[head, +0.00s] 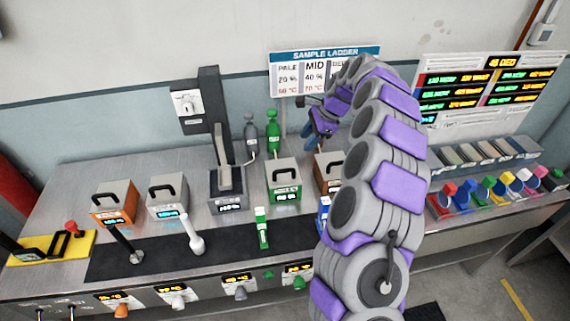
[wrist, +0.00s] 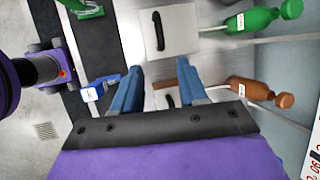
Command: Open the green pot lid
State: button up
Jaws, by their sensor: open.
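The green pot (head: 286,196) stands on the bench, with a green front and a lit display. Its grey lid (head: 283,172) with a black handle sits on top, closed. In the wrist view the lid (wrist: 185,32) and its handle (wrist: 158,30) show at the top, beyond my fingertips. My gripper (head: 315,132) is raised above the bench, to the right of and behind the green pot. In the wrist view my gripper (wrist: 160,68) is open and empty, its blue fingers apart, over the brown pot's lid (wrist: 161,97). My fingers do not touch the green pot's lid.
A brown pot (head: 328,172) stands right of the green pot, partly hidden by my arm. Green (head: 273,132) and grey (head: 250,135) bottles stand behind.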

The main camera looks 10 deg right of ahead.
jog(key=b, duration=0.1)
send_over(285, 170)
jog(key=s+d, duration=0.1)
notch_tip(285, 170, down, 10)
jog(key=r, duration=0.1)
jog(key=f, duration=0.3)
jog(key=w+f+b, duration=0.1)
jog(key=f, duration=0.1)
jog(key=shift+a, duration=0.2)
jog(key=shift+a+f, duration=0.15)
jog(key=shift+a, duration=0.4)
jog(key=shift+d, duration=0.25)
grip_shut()
